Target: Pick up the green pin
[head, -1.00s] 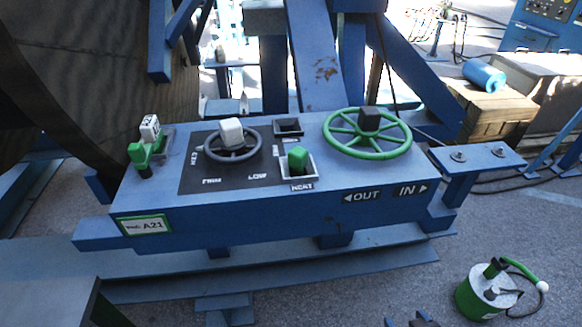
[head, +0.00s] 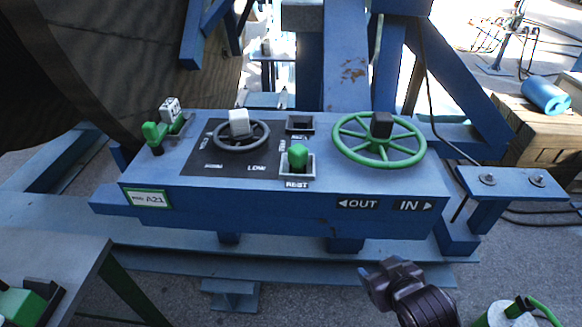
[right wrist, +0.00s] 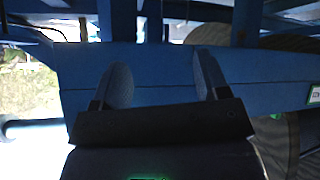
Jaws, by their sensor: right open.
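A green pin (head: 298,156) stands upright in a square pale-rimmed socket (head: 305,172) on the blue console (head: 260,200), above a label that seems to read REST. My right gripper (head: 380,270) is in front of the console, low and to the right of the pin, and apart from it. In the right wrist view its two fingers (right wrist: 163,80) are spread with nothing between them, and a blue beam-like surface lies beyond. The pin cannot be made out in that view. My left gripper is not in view.
Another green-topped piece (head: 152,134) stands at the console's left end. A grey handwheel (head: 258,143) and a green handwheel (head: 347,146) flank the pin. An empty-looking dark socket (head: 300,123) is behind it. A green-and-white can (head: 497,316) stands lower right.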

